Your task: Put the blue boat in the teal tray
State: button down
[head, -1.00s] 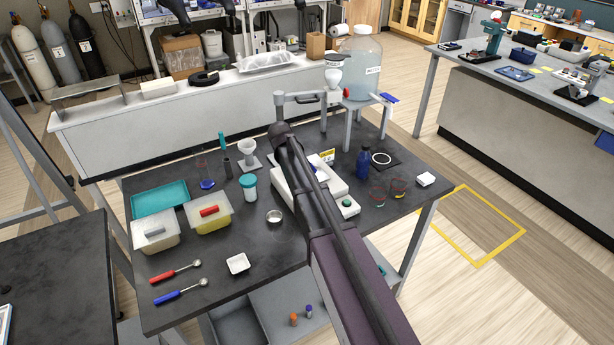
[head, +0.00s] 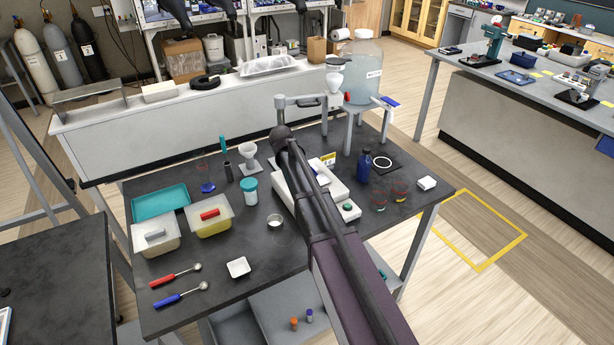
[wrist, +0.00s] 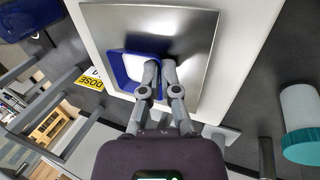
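The blue boat (wrist: 122,70) is a small blue-rimmed dish with a pale inside, on the balance's square metal pan (wrist: 203,28) in the wrist view. My gripper (wrist: 160,68) is at the boat's right side, its two fingers close together with the blue wall between them. They look shut on that wall; whether the boat is clear of the pan I cannot tell. The teal tray (head: 160,199) lies at the left back of the dark table and looks empty.
Two lidded tubs, one with a grey handle (head: 155,236) and one with a red handle (head: 210,216), stand just in front of the tray. A teal-lidded jar (head: 250,190), a funnel stand (head: 248,158) and a white dish (head: 238,267) are left of my arm. A blue bottle (head: 363,166) stands right.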

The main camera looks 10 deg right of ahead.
jog(key=shift+r, duration=0.2)
notch_tip(320, 180, up, 4)
jog(key=p, duration=0.4)
jog(key=shift+f, duration=0.15)
jog(key=s+p, duration=0.1)
jog(key=s, duration=1.5)
jog(key=shift+d+r, duration=0.2)
jog(key=shift+r, duration=0.25)
jog(key=shift+f+b, duration=0.35)
jog(key=shift+f, duration=0.05)
jog(key=shift+d, duration=0.1)
